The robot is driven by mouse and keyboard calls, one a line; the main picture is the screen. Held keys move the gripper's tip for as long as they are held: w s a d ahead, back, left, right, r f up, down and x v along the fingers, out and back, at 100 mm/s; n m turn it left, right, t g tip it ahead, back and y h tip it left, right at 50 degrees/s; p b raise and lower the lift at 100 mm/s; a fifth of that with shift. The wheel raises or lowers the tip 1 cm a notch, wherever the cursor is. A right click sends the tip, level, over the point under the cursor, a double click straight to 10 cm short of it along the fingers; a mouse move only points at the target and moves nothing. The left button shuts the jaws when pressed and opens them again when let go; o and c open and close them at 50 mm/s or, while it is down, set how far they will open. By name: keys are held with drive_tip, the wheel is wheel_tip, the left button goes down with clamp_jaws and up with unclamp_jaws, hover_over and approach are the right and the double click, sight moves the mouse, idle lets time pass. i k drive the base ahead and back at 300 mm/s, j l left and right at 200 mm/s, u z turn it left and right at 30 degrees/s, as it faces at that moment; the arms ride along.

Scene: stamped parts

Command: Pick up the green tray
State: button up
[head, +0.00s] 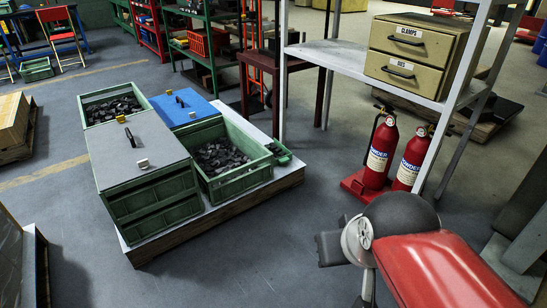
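Several green crates stand together on a low pallet left of centre. One green tray (230,180) on the right side of the pallet is open and holds dark stamped parts. A second open green tray (90,119) at the back left also holds dark parts. A green crate (155,205) at the front left has a grey lid. A small green tray (37,69) sits on the floor at the far left. I cannot tell which one the task names. My red and black arm shows at the lower right, apart from the crates. My gripper's fingers do not show.
The pallet (215,223) bears a blue-lidded crate (183,106) too. Two fire extinguishers (380,152) stand on a red base right of it, under a workbench (335,55) with a drawer cabinet (418,48). The floor in front of the pallet is clear.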

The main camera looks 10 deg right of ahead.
sight(282, 155)
drive_tip(key=i, duration=0.8)
drive_tip(key=i+j+z, duration=0.15)
drive_tip(key=i, duration=1.45)
